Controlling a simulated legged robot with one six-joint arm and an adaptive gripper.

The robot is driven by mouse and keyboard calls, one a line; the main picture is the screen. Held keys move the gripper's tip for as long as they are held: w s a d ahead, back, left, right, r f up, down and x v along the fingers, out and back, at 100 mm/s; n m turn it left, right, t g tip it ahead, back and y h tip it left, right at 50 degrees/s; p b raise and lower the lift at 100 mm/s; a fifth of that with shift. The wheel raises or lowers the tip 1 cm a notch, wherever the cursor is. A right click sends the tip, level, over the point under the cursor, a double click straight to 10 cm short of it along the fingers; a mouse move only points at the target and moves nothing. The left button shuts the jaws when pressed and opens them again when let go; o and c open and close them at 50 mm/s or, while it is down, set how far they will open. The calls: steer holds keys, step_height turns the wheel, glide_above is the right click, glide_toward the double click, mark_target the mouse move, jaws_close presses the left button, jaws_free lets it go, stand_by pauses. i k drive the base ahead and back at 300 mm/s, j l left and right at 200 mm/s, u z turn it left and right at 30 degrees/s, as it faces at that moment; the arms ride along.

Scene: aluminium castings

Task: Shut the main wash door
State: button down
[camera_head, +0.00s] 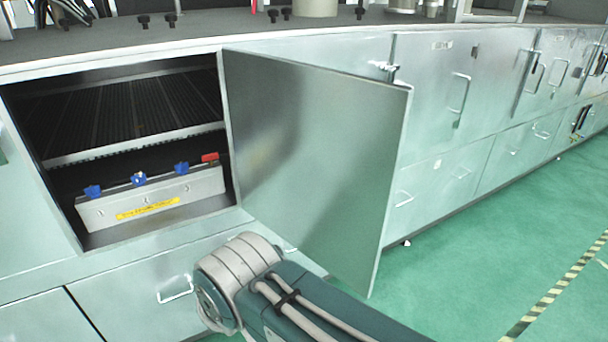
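The wash door (315,160) is a plain grey metal panel. It stands wide open, swung out from the cabinet, with its hinged edge on the right side of the opening (130,140). Inside the opening are a dark ribbed rack (140,110) and a metal box (150,200) with blue knobs, a red part and a yellow label. My arm reaches in from the bottom, in front of the lower edge of the door. My gripper does not show, so I cannot tell its state or whether it touches the door.
A long metal cabinet with closed doors (440,85) and drawers runs off to the right. A closed drawer (140,295) lies below the opening. Small black knobs and other items stand on the grey top (210,22). Green floor (490,250) with a striped line is clear at right.

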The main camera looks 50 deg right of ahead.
mark_target(318, 149)
steer(key=k+l+u, duration=0.2)
steer(key=l, duration=0.25)
steer(key=k+l+u, duration=0.15)
steer(key=l, duration=0.3)
steer(key=k+l+u, duration=0.2)
steer(key=k+l, duration=0.15)
steer(key=i+l+u, duration=0.1)
steer(key=l+u, duration=0.25)
steer(key=l, duration=1.3)
steer(key=k+z, duration=0.25)
steer(key=k, duration=0.45)
